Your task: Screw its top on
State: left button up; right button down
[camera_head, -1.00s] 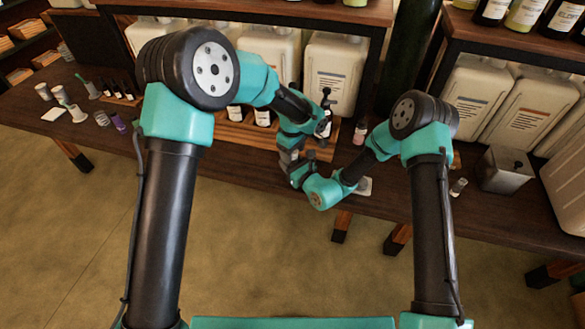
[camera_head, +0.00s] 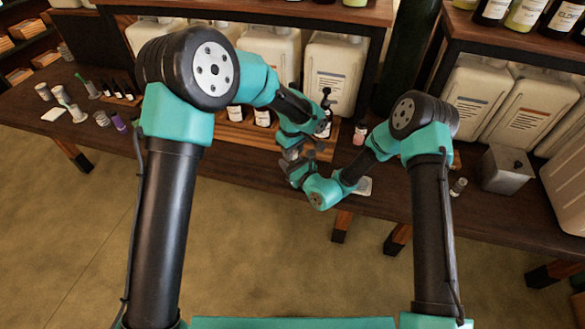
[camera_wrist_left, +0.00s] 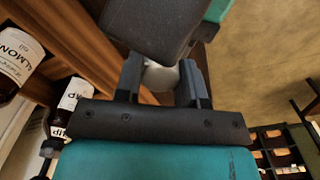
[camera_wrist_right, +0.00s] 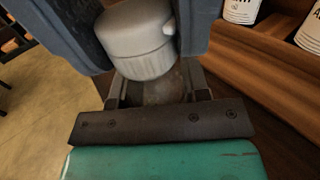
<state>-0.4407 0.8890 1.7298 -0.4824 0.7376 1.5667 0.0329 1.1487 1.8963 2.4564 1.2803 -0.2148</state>
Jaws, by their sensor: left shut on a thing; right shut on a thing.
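The pale grey-white ribbed top (camera_wrist_right: 138,45) is between the fingers of my left gripper (camera_wrist_left: 161,80), which is shut on it; its white surface also shows in the left wrist view (camera_wrist_left: 160,76). My right gripper (camera_wrist_right: 155,95) is shut on a small brownish, see-through container (camera_wrist_right: 152,88), mostly hidden under the top. The top sits directly over the container, seemingly touching; whether it is threaded cannot be told. In the head view my left gripper (camera_head: 292,152) and right gripper (camera_head: 298,173) meet in front of the table edge, hiding both parts.
The wooden table (camera_head: 230,160) runs behind the grippers. A wooden tray (camera_head: 238,134) with several labelled bottles, one with a black pump (camera_head: 326,100), stands close behind. A small pink bottle (camera_head: 360,132) is right of it. Open floor (camera_head: 260,250) lies in front.

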pick_arm(q)
jog(key=m, duration=0.7)
jog(key=shift+m, duration=0.4)
jog(key=o, duration=1)
jog(key=shift+r, duration=2.25)
jog(key=shift+c, duration=0.3)
